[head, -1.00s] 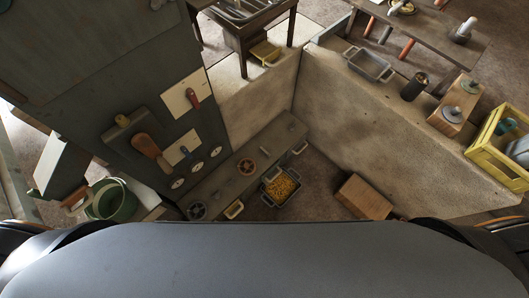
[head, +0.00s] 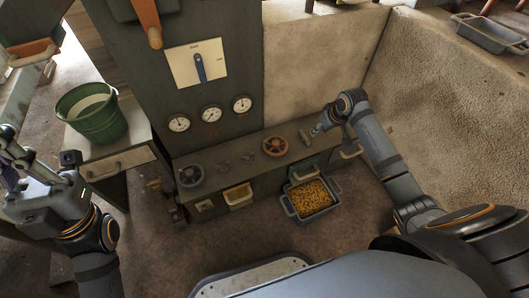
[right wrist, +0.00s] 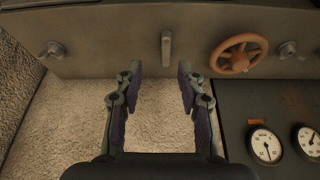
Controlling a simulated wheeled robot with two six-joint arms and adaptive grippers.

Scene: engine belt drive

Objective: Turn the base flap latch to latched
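On the grey bench top (head: 222,172) in the head view, a small bar-shaped handle (head: 304,137) lies right of the orange handwheel (head: 275,146). The bar handle shows upright in the right wrist view (right wrist: 166,48), with winged knobs (right wrist: 54,49) (right wrist: 289,50) farther to either side. No readable label shows which is the base flap latch. My right gripper (right wrist: 160,73) is open and empty, its fingertips pointing toward the bar handle without visible contact. In the head view it is at the bench's right end. My left gripper (head: 14,155) is at the left edge, its fingers partly cut off.
A dark handwheel (head: 191,175) is at the bench's left. Gauges (head: 211,114) and a blue lever (head: 200,68) are on the panel behind. A tray of yellow pieces (head: 310,198) stands in front. A green bucket (head: 92,113) is left; a pale wall (head: 440,100) is right.

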